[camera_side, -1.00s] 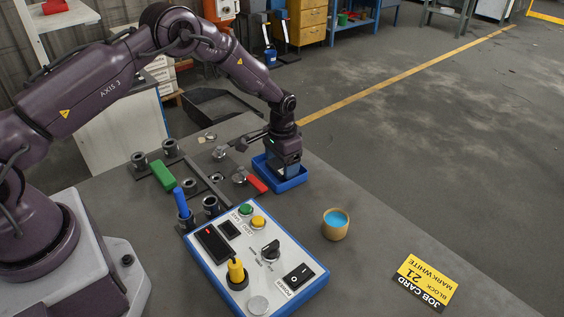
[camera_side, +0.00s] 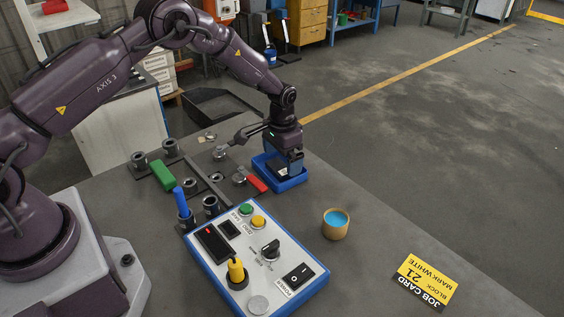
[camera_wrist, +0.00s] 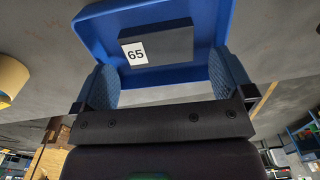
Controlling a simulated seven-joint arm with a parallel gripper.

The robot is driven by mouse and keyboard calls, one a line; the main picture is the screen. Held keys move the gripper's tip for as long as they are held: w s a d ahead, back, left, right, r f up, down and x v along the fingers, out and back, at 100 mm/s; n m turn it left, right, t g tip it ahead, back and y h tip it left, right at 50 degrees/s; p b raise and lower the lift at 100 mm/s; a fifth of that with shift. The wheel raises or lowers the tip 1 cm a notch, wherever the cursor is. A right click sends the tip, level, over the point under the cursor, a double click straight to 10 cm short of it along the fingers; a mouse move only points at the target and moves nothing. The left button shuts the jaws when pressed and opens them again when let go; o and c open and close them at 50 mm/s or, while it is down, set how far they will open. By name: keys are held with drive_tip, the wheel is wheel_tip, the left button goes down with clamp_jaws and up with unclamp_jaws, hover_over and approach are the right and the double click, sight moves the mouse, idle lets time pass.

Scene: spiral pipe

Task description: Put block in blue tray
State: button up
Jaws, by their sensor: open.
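The blue tray (camera_side: 294,184) stands on the bench under my gripper (camera_side: 289,163). A dark block (camera_wrist: 165,46) with a white label reading 65 lies inside the tray. The wrist view shows the tray (camera_wrist: 100,40) around it. My gripper (camera_wrist: 162,70) is open, its two blue ribbed fingers standing apart at either side, just above the block. No block is held between them. A yellow job card (camera_side: 425,283) at the right front reads "BLOCK 21 MARK WHITE".
A control panel (camera_side: 254,262) with buttons and a yellow lever lies in front of the tray. A cup with blue contents (camera_side: 336,224) stands to the right. A red block (camera_side: 257,184), a green block (camera_side: 163,176) and several metal posts are on the left. The right bench is mostly clear.

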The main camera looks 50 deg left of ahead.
wheel_tip(320, 180, up, 10)
drive_tip(key=shift+r, duration=0.15)
wheel_tip(320, 180, up, 12)
drive_tip(key=f+t, duration=0.1)
hover_over(282, 166)
drive_tip(key=s+d, duration=0.1)
drive_tip(key=s, duration=0.4)
drive_tip(key=s+d+r+t, duration=0.1)
drive_tip(key=s+r, duration=0.4)
drive_tip(key=r, duration=0.2)
drive_tip(key=s+d+r+t, duration=0.1)
drive_tip(key=s+r, duration=0.1)
drive_tip(key=s, duration=0.8)
drive_tip(key=s+d+r+n+t, duration=0.1)
drive_tip(key=s+r+t, duration=0.1)
drive_tip(key=s, duration=0.9)
drive_tip(key=shift+d+t, duration=0.2)
drive_tip(key=shift+t, duration=0.1)
